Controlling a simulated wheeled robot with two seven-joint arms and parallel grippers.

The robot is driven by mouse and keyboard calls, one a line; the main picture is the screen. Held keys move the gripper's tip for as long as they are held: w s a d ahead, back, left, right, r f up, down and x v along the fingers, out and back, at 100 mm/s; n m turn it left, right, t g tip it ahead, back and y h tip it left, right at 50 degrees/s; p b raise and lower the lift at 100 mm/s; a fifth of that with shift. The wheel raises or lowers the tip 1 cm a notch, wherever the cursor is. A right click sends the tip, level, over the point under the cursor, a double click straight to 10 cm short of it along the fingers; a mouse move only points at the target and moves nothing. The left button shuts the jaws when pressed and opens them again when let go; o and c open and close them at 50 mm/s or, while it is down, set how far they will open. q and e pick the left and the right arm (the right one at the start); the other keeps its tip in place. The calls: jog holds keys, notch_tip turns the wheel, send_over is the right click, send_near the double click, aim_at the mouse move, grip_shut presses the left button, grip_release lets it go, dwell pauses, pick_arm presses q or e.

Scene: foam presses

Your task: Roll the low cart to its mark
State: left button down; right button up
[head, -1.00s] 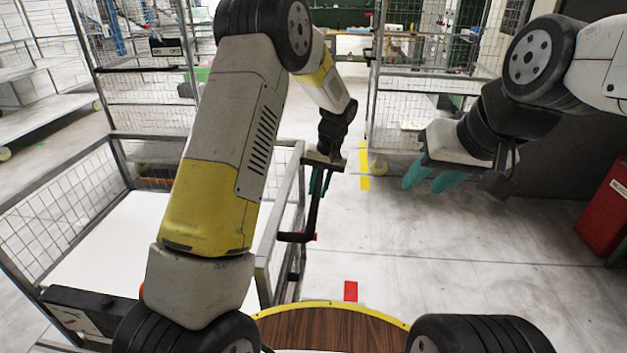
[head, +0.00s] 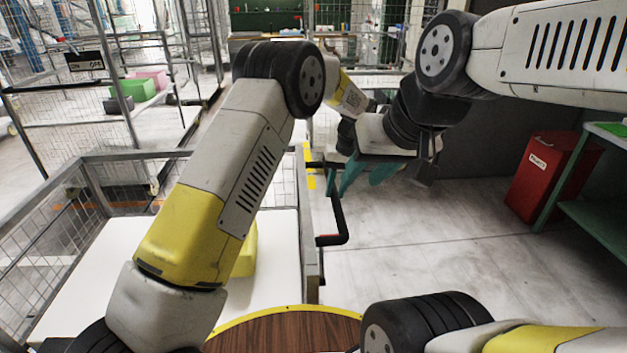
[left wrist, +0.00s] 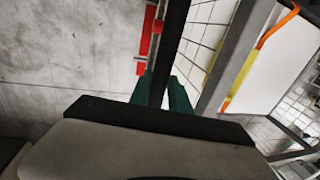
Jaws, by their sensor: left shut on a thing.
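The low cart (head: 90,285), a metal frame with mesh sides and a white deck, fills the lower left of the head view. A black cranked handle bar (head: 342,228) stands at its right side. My left gripper (head: 331,182) is shut on this bar, partly hidden behind my right gripper; the left wrist view shows the bar (left wrist: 172,50) between its teal fingers. My right gripper (head: 369,174) is beside it, empty, its teal fingers apart.
A yellow-green object (head: 246,250) is on the deck, partly behind my left arm. A mesh rack (head: 60,105) with a green bin (head: 138,88) stands back left. A red bin (head: 550,175) and a green bench (head: 600,225) stand right. Pale floor (head: 450,240) lies clear between.

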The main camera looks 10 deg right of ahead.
pick_arm(q)
jog(key=shift+d, duration=0.55)
jog(key=c, duration=1.2)
grip_release()
jog(key=shift+c, duration=0.2)
jog(key=shift+r, duration=0.1)
notch_tip(320, 180, up, 8)
jog(key=d, duration=0.1)
jog(key=shift+d+f, duration=0.25)
